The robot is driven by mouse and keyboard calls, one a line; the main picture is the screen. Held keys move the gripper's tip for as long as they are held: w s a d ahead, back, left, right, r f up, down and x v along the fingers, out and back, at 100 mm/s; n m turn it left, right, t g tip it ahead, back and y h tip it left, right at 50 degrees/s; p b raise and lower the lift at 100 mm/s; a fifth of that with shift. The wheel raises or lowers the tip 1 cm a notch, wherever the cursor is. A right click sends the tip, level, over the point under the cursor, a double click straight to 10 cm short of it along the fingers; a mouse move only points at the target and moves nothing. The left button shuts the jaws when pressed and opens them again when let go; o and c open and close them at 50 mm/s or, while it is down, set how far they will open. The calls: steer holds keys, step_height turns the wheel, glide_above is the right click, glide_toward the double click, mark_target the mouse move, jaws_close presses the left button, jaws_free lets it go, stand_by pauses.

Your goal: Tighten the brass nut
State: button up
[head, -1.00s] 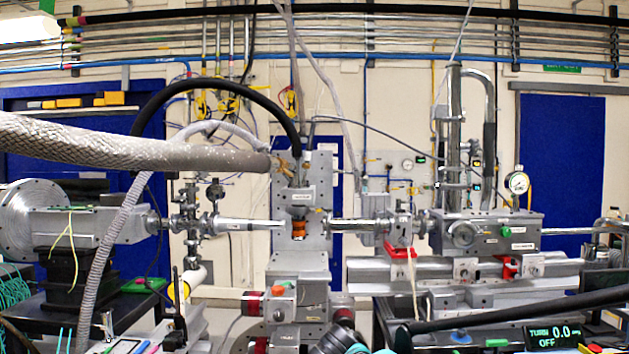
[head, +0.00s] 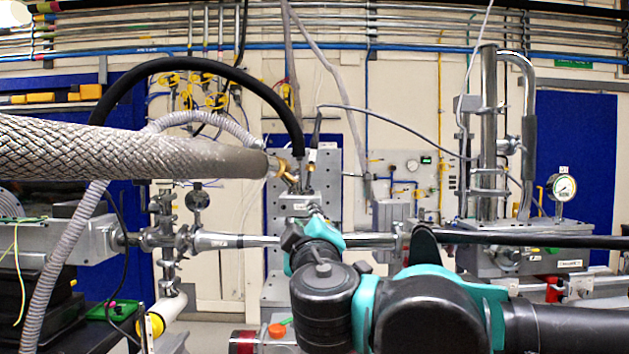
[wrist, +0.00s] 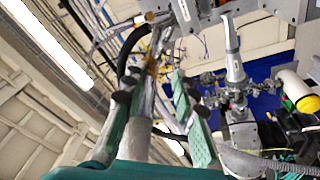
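The brass nut (head: 283,167) shows at the right end of the thick braided hose (head: 130,150), beside the metal block at the middle of the beamline. In the wrist view a small brass-coloured patch (wrist: 152,68), probably the nut, lies just beyond my fingers. My gripper (wrist: 158,80) has its teal-padded fingers spread, with a visible gap between them. The brass patch appears between or just past the fingertips; contact cannot be told. In the head view my arm covers the area below and right of the nut, and my fingers are not clearly seen.
A black hose (head: 205,62) arches over to the block from the left. A grey corrugated hose (head: 60,265) hangs at left. The horizontal beam pipe (head: 235,241) runs below the nut. A pump assembly with a pressure gauge (head: 563,187) stands at right.

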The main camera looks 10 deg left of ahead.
mark_target(293, 182)
steer(key=shift+n+y, duration=0.3)
steer(key=shift+y, duration=0.3)
steer(key=x, duration=0.6)
steer(key=r+x, duration=0.1)
steer(key=x, duration=0.4)
steer(key=r+x, duration=0.1)
steer(key=x, duration=0.5)
steer(key=shift+s+a+r, duration=0.1)
steer(key=shift+a+r, duration=0.2)
jaws_close()
